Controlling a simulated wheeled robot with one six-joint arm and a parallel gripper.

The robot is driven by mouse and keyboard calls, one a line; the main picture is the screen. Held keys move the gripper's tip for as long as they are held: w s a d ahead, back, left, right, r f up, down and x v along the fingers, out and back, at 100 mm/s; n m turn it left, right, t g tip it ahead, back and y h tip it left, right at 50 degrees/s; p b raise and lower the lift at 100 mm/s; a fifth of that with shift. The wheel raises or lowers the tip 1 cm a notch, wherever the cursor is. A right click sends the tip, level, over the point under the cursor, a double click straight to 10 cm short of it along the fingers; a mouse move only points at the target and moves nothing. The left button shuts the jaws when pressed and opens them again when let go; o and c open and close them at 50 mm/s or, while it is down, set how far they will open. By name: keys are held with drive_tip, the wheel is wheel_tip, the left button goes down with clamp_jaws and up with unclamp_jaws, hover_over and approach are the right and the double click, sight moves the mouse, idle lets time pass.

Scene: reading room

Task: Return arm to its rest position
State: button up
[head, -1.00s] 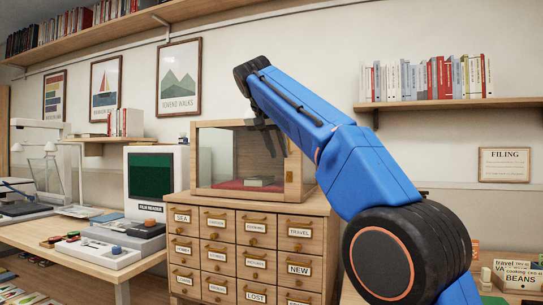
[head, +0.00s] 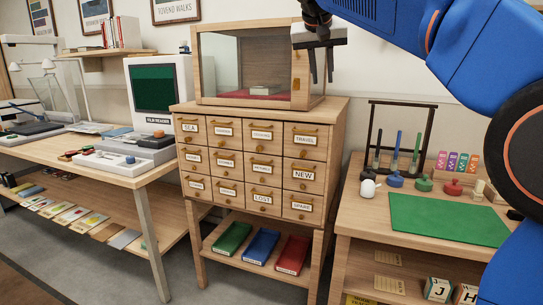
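My blue arm (head: 400,28) reaches in from the right side of the head view, raised in the upper part of the picture. My gripper (head: 322,78) hangs pointing down in front of the right part of the glass-fronted case (head: 213,60). Its two dark fingers are spread with a gap between them, and nothing shows between them. A small grey-green book (head: 267,89) lies on the red base inside the case, left of my gripper.
On the right, a table holds a green mat (head: 448,219), stamps and a dark rack (head: 402,104). A desk with a film reader (head: 160,84) stands left.

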drive_tip(key=s+d+f+n+g+y, duration=0.1)
drive_tip(key=s+d+f, duration=0.5)
drive_tip(key=s+f, duration=0.35)
drive_tip(key=s+d+f+n+g, duration=0.1)
drive_tip(key=s+d+f, duration=0.5)
drive_tip(key=s+f, duration=0.35)
drive_tip(key=s+d+f, duration=0.1)
drive_tip(key=s+f, duration=0.9)
drive_tip(key=f, duration=0.2)
drive_tip(key=s+d+f+y, duration=0.1)
drive_tip(key=s+d+f, duration=0.1)
drive_tip(key=s+f, duration=0.8)
wheel_tip(320, 180, down, 3)
drive_tip(key=shift+f+g+y, duration=0.1)
drive_tip(key=shift+g+y, duration=0.2)
drive_tip(key=shift+o, duration=0.2)
